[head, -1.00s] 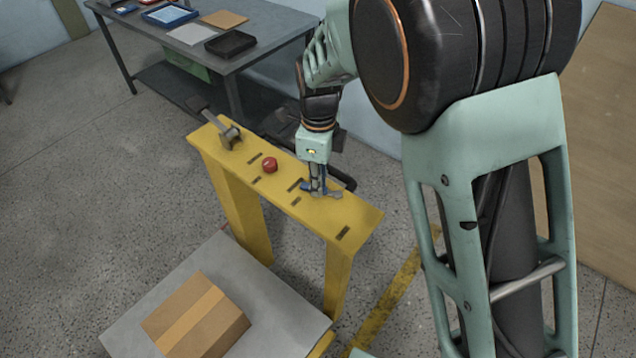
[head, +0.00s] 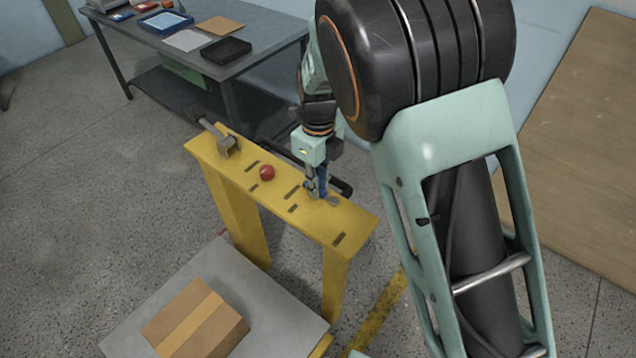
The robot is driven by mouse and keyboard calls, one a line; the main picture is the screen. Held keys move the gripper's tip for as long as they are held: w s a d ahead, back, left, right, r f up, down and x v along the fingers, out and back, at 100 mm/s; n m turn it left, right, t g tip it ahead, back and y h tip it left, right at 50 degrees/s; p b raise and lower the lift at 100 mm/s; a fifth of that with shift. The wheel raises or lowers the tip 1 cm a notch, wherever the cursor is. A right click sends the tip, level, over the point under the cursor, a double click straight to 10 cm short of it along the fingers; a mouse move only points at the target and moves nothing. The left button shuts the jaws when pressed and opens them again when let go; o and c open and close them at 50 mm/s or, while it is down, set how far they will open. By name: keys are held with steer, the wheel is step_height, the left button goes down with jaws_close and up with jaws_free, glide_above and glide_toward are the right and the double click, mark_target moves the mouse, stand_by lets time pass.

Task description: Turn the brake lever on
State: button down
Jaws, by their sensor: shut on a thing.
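A yellow stand (head: 294,219) carries controls along its narrow top. My gripper (head: 317,190) points down at the right part of this top and is shut on a small lever, taken to be the brake lever. The fingers hide most of the lever; a small grey part (head: 333,201) shows just to their right. The lever's exact angle cannot be made out. Another grey lever (head: 226,146) stands at the left end of the top, away from my gripper.
A red button (head: 267,173) sits between the two levers. A cardboard box (head: 196,320) lies on a grey platform (head: 270,293) in front. A grey table (head: 245,62) with trays stands behind. Open floor (head: 80,215) lies to the left.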

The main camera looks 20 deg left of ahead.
steer(key=shift+w, duration=0.1)
steer(key=c, duration=1.9)
jaws_free()
steer(key=shift+r, duration=0.15)
step_height(320, 180, up, 12)
steer(key=shift+f, duration=0.1)
